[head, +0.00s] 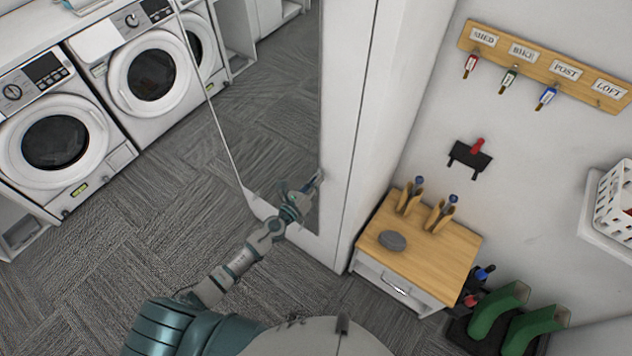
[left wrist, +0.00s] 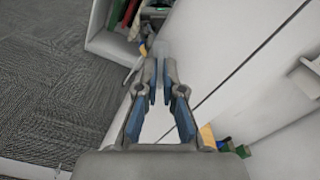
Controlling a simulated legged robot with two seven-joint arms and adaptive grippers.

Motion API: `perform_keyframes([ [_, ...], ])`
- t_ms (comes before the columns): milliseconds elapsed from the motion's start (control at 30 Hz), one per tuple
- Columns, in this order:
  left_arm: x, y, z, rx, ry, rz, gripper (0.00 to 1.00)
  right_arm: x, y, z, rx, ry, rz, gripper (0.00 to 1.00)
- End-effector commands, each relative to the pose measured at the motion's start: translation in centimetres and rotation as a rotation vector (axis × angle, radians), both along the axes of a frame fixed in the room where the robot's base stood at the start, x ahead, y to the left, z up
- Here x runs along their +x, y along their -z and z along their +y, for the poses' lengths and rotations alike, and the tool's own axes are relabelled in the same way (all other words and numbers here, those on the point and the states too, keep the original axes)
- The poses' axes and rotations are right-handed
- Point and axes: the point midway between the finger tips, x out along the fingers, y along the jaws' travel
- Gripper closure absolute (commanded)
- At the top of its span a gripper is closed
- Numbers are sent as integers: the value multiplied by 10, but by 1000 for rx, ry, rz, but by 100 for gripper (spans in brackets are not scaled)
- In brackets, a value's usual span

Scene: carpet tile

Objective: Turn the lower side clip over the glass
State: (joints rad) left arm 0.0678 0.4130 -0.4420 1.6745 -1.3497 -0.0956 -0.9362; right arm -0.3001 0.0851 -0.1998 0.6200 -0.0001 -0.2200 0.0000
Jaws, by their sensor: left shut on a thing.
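A tall glass mirror (head: 272,110) stands against a white panel (head: 345,110), left of centre in the head view. My left gripper (head: 313,183) is at the mirror's lower right edge, its fingertips pointing toward the white frame. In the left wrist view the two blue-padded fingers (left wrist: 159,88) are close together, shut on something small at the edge. The lower side clip is at the fingertips and mostly hidden by them, so its angle to the glass cannot be told. My right gripper is not in view.
A small wooden-topped cabinet (head: 440,246) with a grey round object (head: 392,240) stands to the right. Green boots (head: 497,312) are beside it. A key rack (head: 545,65) hangs on the wall. Washing machines (head: 60,145) stand at left. Carpet (head: 120,255) between is clear.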

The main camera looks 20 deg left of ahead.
Motion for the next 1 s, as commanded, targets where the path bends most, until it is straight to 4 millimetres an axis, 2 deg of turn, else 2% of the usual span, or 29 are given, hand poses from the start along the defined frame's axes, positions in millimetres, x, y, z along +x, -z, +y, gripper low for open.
perform_keyframes([
  [33,2,-5,2,-45,-6,5,100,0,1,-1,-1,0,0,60],
  [467,4,-5,5,-429,-10,144,100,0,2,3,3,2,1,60],
  [1000,5,-4,7,-873,-9,307,100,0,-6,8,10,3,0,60],
])
